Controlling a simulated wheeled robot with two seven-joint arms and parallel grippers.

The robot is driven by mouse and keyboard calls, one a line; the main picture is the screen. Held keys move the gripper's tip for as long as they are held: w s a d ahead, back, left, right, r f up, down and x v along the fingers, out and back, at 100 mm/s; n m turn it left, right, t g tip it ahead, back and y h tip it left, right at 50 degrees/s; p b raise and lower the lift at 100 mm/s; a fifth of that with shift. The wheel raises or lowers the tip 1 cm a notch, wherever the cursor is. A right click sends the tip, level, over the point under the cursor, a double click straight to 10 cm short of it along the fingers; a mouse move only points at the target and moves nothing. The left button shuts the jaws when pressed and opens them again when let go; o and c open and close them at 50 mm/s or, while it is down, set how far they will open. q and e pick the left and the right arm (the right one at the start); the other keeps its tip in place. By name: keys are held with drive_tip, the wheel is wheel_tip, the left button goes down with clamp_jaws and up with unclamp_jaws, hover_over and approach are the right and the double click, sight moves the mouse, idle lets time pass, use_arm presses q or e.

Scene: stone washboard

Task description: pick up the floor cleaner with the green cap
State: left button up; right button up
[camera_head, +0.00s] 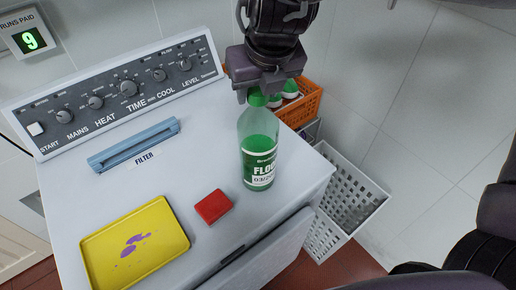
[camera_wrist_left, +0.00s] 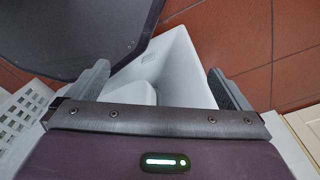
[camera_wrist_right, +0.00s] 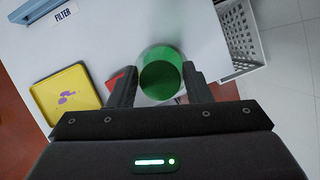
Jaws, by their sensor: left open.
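The floor cleaner (camera_head: 259,150) is a clear bottle of green liquid with a green cap and a label. It stands upright over the front right of the white machine's top; I cannot tell whether its base touches. My right gripper (camera_head: 257,92) comes down from above with its fingers on both sides of the cap, shut on it. In the right wrist view the green cap (camera_wrist_right: 160,80) fills the gap between the fingers (camera_wrist_right: 160,84). My left gripper (camera_wrist_left: 155,85) is open and empty, and does not show in the head view.
The white machine (camera_head: 190,175) carries a yellow tray (camera_head: 165,222), a red block (camera_head: 213,206) and a blue filter handle (camera_head: 134,144). A white basket (camera_head: 355,185) and an orange crate (camera_head: 310,103) stand at its right. A white container (camera_wrist_left: 180,65) lies below my left gripper.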

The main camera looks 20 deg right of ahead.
drive_tip(key=c, duration=0.5)
clamp_jaws()
use_arm(q)
drive_tip(key=shift+s, duration=0.4)
drive_tip(key=shift+w, duration=0.1)
use_arm(e)
drive_tip(key=shift+r, duration=0.2)
